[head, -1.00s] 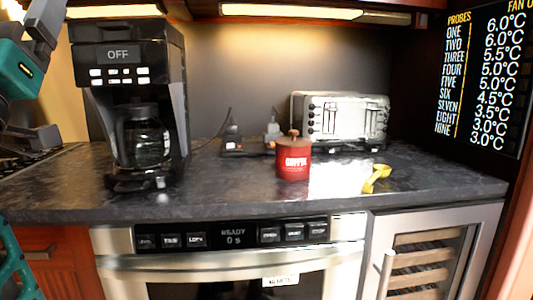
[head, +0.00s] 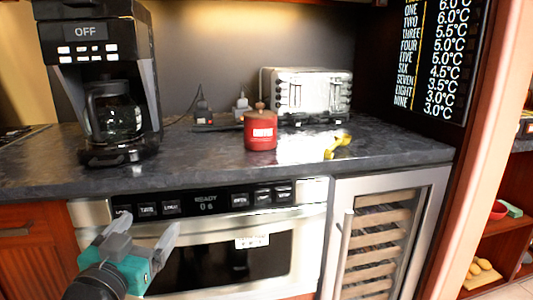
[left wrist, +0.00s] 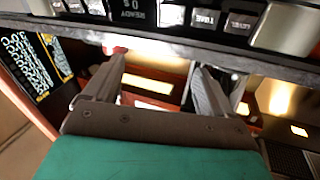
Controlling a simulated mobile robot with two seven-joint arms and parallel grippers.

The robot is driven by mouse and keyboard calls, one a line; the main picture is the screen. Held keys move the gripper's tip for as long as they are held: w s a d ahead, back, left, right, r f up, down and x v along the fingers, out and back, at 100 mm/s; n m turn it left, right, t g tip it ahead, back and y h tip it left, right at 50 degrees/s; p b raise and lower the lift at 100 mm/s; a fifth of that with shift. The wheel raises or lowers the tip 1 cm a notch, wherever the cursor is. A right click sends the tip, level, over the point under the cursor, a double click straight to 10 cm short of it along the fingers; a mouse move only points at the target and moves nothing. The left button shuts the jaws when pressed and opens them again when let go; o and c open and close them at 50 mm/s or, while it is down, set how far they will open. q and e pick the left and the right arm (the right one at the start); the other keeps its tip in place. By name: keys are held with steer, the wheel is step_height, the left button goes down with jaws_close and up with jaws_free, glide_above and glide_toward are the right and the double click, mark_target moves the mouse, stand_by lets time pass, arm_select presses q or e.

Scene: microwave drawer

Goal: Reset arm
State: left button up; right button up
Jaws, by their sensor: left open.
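My left gripper (head: 150,222) is at the lower left of the head view, in front of the microwave drawer (head: 215,268). Its two fingers are spread and I see nothing between them. In the left wrist view, the same gripper (left wrist: 160,68) also shows its fingers apart and empty. The drawer front looks shut, and its panel (head: 205,202) reads READY 0 s. That panel shows upside down at the top of the left wrist view (left wrist: 150,14). I cannot tell whether the gripper touches the drawer. My right gripper is not in view.
A dark counter (head: 210,165) carries a coffee maker (head: 100,75), a red canister (head: 260,132), a silver toaster (head: 305,92) and a yellow object (head: 337,147). A glass-door cooler (head: 385,235) stands right of the drawer. An open shelf (head: 505,240) is at the far right.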

arm_select(q)
steer(key=s+d+f+g+h, duration=0.1)
steer(key=s+d+f+g, duration=0.2)
steer(key=s+f, duration=0.45)
steer(key=s+d+f+g, duration=0.2)
steer(key=s+f, duration=0.2)
steer(key=f, duration=0.7)
steer(key=s+d+f+g+h, duration=0.1)
steer(key=s+d+f+g, duration=0.3)
steer(key=f, duration=0.6)
steer(key=s+a+r+t+y+p, duration=0.1)
steer(key=a+r+p, duration=0.4)
steer(key=r+p, duration=0.8)
steer(key=s+p, duration=0.1)
steer(key=p, duration=0.4)
steer(key=shift+s+a+r+y+p, duration=0.2)
steer(key=shift+r+y+p, duration=0.1)
steer(key=shift+r, duration=0.1)
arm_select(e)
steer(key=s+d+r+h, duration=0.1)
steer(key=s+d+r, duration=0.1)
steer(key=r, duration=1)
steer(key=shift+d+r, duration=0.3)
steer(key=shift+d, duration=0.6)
arm_select(q)
steer(key=shift+w, duration=0.1)
